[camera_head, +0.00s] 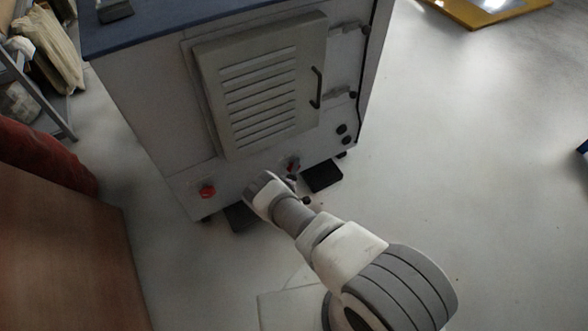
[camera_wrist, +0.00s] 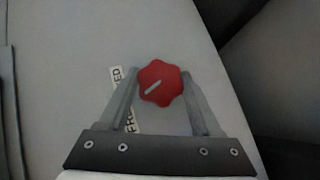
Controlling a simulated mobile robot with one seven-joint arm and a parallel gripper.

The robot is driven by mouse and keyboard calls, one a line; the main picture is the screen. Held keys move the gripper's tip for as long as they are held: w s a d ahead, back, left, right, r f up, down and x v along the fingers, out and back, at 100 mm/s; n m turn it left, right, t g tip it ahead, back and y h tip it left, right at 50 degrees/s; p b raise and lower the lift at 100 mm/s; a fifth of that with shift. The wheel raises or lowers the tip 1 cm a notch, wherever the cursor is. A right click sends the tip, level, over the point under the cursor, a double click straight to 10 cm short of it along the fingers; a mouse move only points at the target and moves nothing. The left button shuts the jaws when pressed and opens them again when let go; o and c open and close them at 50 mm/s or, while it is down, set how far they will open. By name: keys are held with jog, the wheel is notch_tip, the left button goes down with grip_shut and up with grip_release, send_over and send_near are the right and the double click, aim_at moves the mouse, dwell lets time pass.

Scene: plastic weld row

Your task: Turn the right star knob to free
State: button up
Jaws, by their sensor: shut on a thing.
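The right star knob (camera_wrist: 161,83) is red with a lobed rim and a pale slanted mark on its face. In the wrist view it sits between the two fingertips of my gripper (camera_wrist: 160,92), which is shut on it. In the head view the right knob (camera_head: 293,164) shows low on the grey cabinet front, partly hidden by my gripper (camera_head: 287,178). A label (camera_wrist: 118,78) beside the knob is partly covered by a finger; its full wording cannot be read. A second, left red star knob (camera_head: 207,190) is on the same cabinet front, apart from my gripper.
The cabinet (camera_head: 160,150) has a louvred door (camera_head: 262,85) with a black handle (camera_head: 317,88). Black pedals (camera_head: 322,176) lie at its foot. A brown panel (camera_head: 65,250) stands at left. The floor (camera_head: 480,170) at right is open.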

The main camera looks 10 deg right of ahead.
jog(key=o, duration=1.4)
jog(key=shift+c, duration=0.2)
jog(key=shift+s, duration=0.1)
